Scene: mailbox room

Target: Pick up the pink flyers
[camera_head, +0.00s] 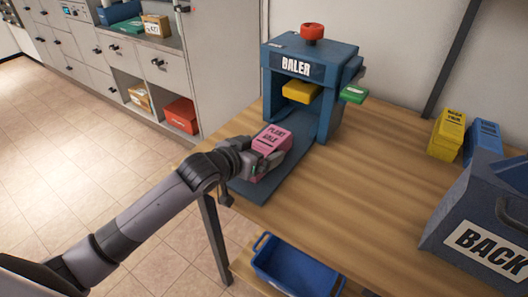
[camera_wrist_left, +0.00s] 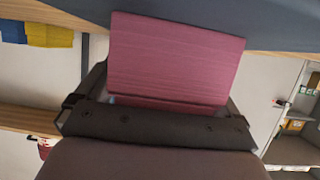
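The pink flyers (camera_head: 270,138) are a block-shaped stack with dark lettering on top, at the front end of the baler's blue-grey bed (camera_head: 290,150). My left gripper (camera_head: 266,160) reaches them from the left, with a finger on either side of the stack and no clear gap showing. In the left wrist view the pink stack (camera_wrist_left: 175,58) fills the space between the fingers, close to the palm. I cannot tell whether the stack rests on the bed or is slightly above it. My right gripper is not in view.
The blue baler (camera_head: 328,110) with a red knob and yellow press block stands behind the stack. Yellow (camera_head: 447,135) and blue (camera_head: 484,138) bundles and a dark blue "BACK" bin (camera_head: 485,225) stand right on the wooden table (camera_head: 375,185). A blue tub (camera_head: 295,268) sits below.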

